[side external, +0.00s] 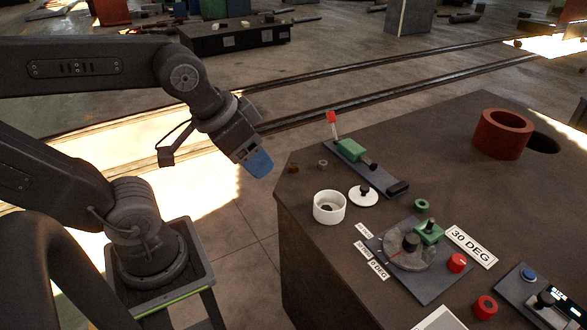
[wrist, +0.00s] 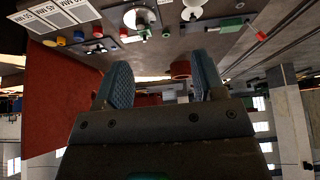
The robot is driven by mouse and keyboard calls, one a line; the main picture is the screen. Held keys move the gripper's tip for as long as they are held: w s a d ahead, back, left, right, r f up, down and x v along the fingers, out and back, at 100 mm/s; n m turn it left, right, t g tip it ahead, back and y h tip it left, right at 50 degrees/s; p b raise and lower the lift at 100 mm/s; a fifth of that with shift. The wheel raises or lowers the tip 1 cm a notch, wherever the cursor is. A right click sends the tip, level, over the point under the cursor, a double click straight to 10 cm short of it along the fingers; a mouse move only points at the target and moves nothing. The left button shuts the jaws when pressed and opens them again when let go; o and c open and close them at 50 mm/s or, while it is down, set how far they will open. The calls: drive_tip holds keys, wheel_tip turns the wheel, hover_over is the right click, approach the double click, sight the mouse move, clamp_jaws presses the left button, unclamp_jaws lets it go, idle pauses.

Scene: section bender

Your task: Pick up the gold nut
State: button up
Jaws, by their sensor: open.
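A small brownish nut (side external: 293,168), the likeliest gold nut, lies near the far left corner of the dark table. A grey nut (side external: 323,164) lies just right of it. My gripper (side external: 258,163) hangs in the air left of the table corner, apart from both nuts. In the wrist view its two blue fingers (wrist: 161,72) are spread with nothing held between them. I cannot make out the brownish nut in the wrist view.
On the table (side external: 300,215) stand a white cup (side external: 329,214) with something dark inside, a white lid (side external: 363,198), a green-and-red lever tool (side external: 350,150), a bender plate (side external: 400,270) and a large red ring (side external: 500,135). Clear floor lies left of the table.

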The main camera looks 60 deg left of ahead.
drive_tip(key=n+g+y, duration=0.3)
drive_tip(key=n+y, duration=0.1)
drive_tip(key=n, duration=0.8)
hover_over(294, 164)
drive_tip(key=s+d, duration=0.1)
drive_tip(key=d, duration=0.2)
drive_tip(key=f, duration=2.9)
drive_tip(key=shift+s+a+f, duration=0.2)
drive_tip(key=shift+a+f, duration=0.05)
drive_tip(key=shift+f, duration=0.15)
drive_tip(key=shift+x, duration=2.95)
drive_tip(key=shift+s, duration=0.1)
drive_tip(key=c, duration=1)
